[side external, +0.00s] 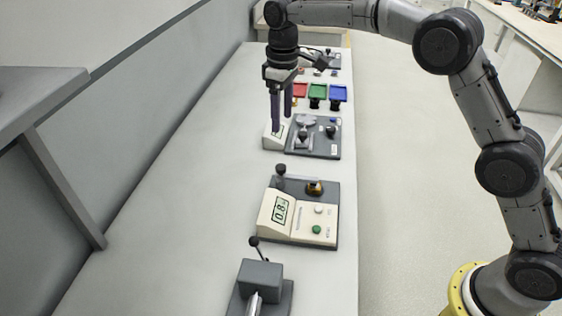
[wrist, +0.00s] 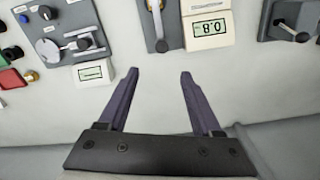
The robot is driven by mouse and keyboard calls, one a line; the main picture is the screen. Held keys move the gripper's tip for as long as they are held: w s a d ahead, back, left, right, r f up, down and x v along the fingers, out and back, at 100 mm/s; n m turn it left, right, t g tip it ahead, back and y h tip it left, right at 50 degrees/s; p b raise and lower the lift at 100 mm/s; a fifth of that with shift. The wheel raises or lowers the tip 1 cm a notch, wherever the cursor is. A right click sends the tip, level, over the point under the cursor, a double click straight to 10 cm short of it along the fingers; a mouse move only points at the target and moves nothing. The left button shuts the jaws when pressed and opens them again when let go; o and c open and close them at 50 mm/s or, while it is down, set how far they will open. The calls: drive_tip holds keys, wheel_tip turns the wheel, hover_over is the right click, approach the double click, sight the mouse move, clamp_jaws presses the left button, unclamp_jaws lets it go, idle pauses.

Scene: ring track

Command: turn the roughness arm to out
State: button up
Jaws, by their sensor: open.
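A grey instrument with a cream console (side external: 290,216) stands mid-bench, its display reading 0.8; the display also shows upside down in the wrist view (wrist: 209,28). I take its dark-knobbed arm (side external: 281,171) as the roughness arm, though no label is readable. In the wrist view this arm (wrist: 157,22) is a pale bar with a dark knob at its near end, beside the display. My gripper (side external: 281,122) is open and empty, pointing down. In the wrist view its fingertips (wrist: 160,76) are over bare bench, apart from the arm.
A grey lever box (side external: 261,278) stands nearest the side camera. Beyond the instrument is a plate with silver parts (side external: 327,147) and a small display (side external: 273,138). Red, green and blue trays (side external: 318,91) stand farther back. The wall-side bench strip is clear.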

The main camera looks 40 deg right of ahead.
sight(281, 167)
wheel_tip(281, 167, down, 14)
drive_tip(key=shift+a+f, duration=0.15)
drive_tip(key=shift+f, duration=0.1)
idle(0.3)
clamp_jaws()
idle(0.4)
idle(1.0)
